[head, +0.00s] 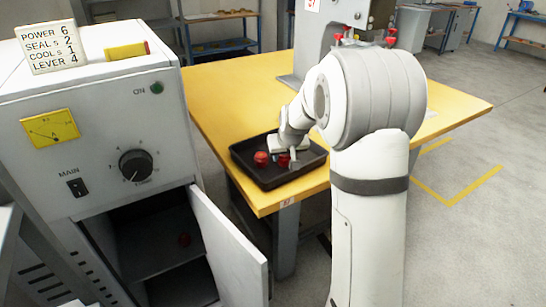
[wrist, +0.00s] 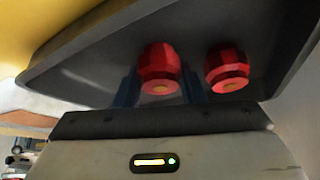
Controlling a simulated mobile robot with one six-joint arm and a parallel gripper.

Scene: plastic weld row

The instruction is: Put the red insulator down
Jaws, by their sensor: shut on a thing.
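My gripper (head: 284,153) is over the black tray (head: 243,172) on the yellow table in the head view. In the wrist view its two dark fingers (wrist: 160,88) are shut on a red insulator (wrist: 160,62), one finger on each side. The held red insulator also shows in the head view (head: 283,160), partly covered by my gripper. It is low in the tray; I cannot tell whether it touches the floor. A second red insulator (wrist: 227,66) sits in the tray beside it, clear of the fingers; it also shows in the head view (head: 261,158).
The yellow table (head: 225,90) has free room behind the tray. A grey machine (head: 315,45) with red parts stands at its back.

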